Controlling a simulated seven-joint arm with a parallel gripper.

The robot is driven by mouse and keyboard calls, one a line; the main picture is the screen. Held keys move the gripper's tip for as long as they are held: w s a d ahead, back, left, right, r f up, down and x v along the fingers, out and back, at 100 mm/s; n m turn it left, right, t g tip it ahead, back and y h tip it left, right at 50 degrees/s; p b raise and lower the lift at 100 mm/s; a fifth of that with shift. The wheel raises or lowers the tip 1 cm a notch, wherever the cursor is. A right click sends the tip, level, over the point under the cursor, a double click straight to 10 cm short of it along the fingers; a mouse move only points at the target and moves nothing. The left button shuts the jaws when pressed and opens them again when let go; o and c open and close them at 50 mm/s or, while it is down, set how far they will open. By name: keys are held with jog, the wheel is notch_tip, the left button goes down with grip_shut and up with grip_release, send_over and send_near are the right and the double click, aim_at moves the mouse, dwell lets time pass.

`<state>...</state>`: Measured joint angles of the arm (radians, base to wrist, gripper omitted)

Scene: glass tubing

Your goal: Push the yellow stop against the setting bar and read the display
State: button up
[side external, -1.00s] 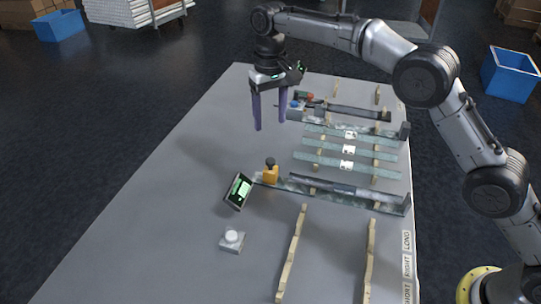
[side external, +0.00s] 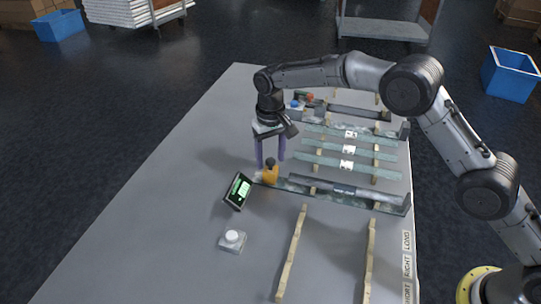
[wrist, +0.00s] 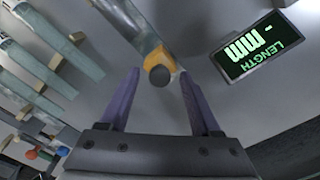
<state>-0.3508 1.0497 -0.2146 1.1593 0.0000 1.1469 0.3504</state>
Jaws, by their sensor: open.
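The yellow stop (side external: 270,175) with its dark knob sits at the left end of the metal rail (side external: 380,203). A dark grey bar (side external: 345,189), which looks like the setting bar, lies along the rail; a short gap seems to separate it from the stop. My gripper (side external: 270,163) is open and pointing down at the stop. In the wrist view the stop (wrist: 161,60) shows between and just beyond the purple fingertips (wrist: 159,74); contact cannot be told. The tilted display (side external: 238,191) stands left of the stop. In the wrist view the display (wrist: 256,47) reads "LENGTH", a dash and "mm".
Glass tubes (side external: 320,162) with white tags lie on wooden supports behind the rail. A second rail with blue and red parts (side external: 300,102) is farther back. A white button on a box (side external: 232,238) stands in front. Bare wooden strips (side external: 292,255) lie front right. The table's left is clear.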

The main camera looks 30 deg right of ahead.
jog(key=c, duration=1)
jog(key=s+d, duration=0.4)
jog(key=shift+o, duration=0.7)
jog(key=shift+s+d, duration=0.2)
jog(key=shift+d, duration=0.1)
jog(key=o, duration=0.3)
jog(key=shift+s+d+f, duration=0.1)
jog(key=shift+s+d, duration=0.15)
jog(key=shift+d, duration=0.05)
jog(key=o, duration=0.6)
jog(key=shift+c, duration=0.2)
jog(key=shift+w+a, duration=0.1)
jog(key=shift+a, duration=0.05)
notch_tip(320, 180, up, 14)
